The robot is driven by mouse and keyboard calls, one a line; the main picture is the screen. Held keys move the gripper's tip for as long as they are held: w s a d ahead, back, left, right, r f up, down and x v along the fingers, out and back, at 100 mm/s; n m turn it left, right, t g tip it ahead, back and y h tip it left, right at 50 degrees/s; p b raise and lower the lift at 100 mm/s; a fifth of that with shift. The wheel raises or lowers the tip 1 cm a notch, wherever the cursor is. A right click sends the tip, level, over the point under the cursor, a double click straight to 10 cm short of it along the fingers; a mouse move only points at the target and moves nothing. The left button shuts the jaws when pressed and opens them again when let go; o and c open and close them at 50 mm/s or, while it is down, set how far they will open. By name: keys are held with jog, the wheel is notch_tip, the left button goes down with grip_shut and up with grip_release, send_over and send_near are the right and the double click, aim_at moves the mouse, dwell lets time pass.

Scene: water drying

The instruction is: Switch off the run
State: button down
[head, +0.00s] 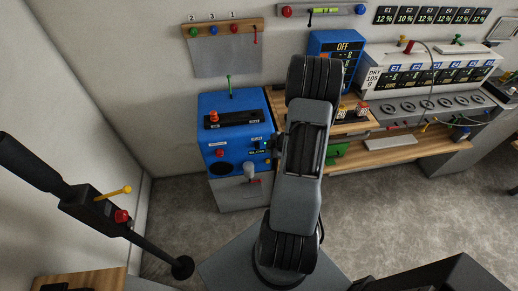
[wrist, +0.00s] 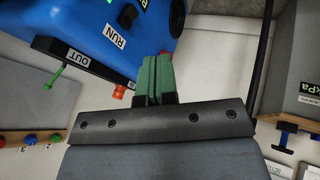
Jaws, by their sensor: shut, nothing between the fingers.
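The blue machine (head: 234,107) stands left of my arm in the head view. In the wrist view the blue machine (wrist: 75,22) fills the upper left, with a RUN label (wrist: 115,36) and a black knob (wrist: 127,17) beside that label. The knob's setting cannot be told. An OUT label (wrist: 76,58) is on the black bar at its edge. My gripper (wrist: 158,58) has green fingers, shut and empty, close to the machine's side near the RUN label. Contact cannot be told. My arm hides the fingers in the head view.
A red knob (head: 213,116) and a green lever (head: 229,85) rise from the machine. A wooden bench (head: 390,155) with a row of meters stands to the right. A black post with a yellow lever (head: 119,192) is at left. Bare grey floor lies between.

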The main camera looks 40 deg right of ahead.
aim_at(257, 146)
jog(key=shift+f, duration=0.1)
jog(key=w+d+r+x, duration=0.1)
jog(key=w+x, duration=0.1)
jog(key=x, duration=1)
jog(key=shift+w+d, duration=0.25)
jog(key=shift+d, duration=0.2)
jog(key=shift+r, duration=0.1)
